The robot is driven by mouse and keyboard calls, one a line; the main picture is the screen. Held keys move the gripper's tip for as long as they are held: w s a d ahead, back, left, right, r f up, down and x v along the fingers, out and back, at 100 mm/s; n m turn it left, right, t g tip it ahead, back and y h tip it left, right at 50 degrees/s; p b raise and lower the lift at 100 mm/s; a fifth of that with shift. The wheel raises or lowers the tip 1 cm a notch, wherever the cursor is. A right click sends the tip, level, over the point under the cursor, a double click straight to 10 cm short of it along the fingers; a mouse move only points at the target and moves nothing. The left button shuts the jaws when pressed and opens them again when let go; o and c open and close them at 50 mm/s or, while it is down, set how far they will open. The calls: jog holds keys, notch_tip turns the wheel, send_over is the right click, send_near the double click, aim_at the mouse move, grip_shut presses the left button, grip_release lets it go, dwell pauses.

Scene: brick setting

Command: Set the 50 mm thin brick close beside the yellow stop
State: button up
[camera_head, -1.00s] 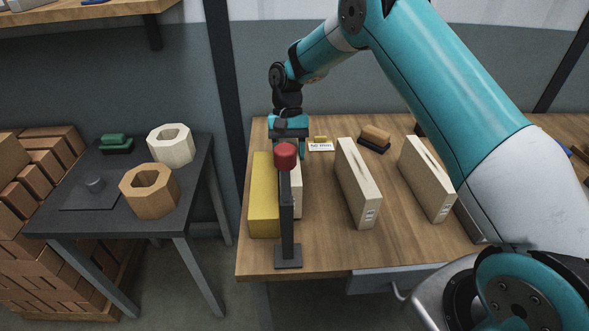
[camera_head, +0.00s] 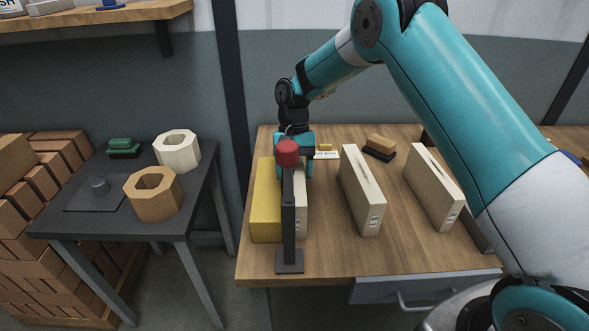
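The yellow stop (camera_head: 265,205) is a long block on the left of the wooden table. A pale thin brick (camera_head: 301,215) stands upright just to its right, roughly parallel to it. A post hides the gap between them and much of the brick, so I cannot tell whether they touch. The brick's label is only partly visible. My gripper (camera_head: 296,172) is at the brick's top, behind the post's red knob, and appears shut on it; the fingers are partly hidden. I cannot tell whether the brick's underside rests on the table.
The dark post with a red knob (camera_head: 287,153) stands in front of the brick. Two more pale bricks stand to the right, one nearer (camera_head: 361,195) and one farther (camera_head: 433,190). A brown-and-black block (camera_head: 380,147) lies behind. Clear wooden table (camera_head: 335,250) lies in front.

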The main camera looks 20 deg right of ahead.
jog(key=shift+o, duration=1)
jog(key=shift+s+a+p+v, duration=0.25)
jog(key=shift+p+v, duration=2.95)
jog(key=shift+v, duration=3.2)
jog(key=s+a+r+n+t, duration=0.1)
jog(key=s+a+r+n, duration=0.25)
jog(key=s+r, duration=0.35)
jog(key=s+a+r+n+t+y, duration=0.15)
jog(key=s+r, duration=0.25)
jog(key=s, duration=0.5)
jog(key=s+a+r+n+t+y, duration=0.1)
jog(key=s+a+r+n, duration=0.2)
jog(key=s, duration=0.5)
jog(key=s+d+f+n, duration=0.1)
jog(key=s+d+n, duration=0.1)
jog(key=s, duration=0.9)
jog(key=shift+d+n+t, duration=0.25)
jog(key=shift+n+t, duration=0.05)
jog(key=shift+t, duration=0.05)
jog(key=shift+c, duration=0.2)
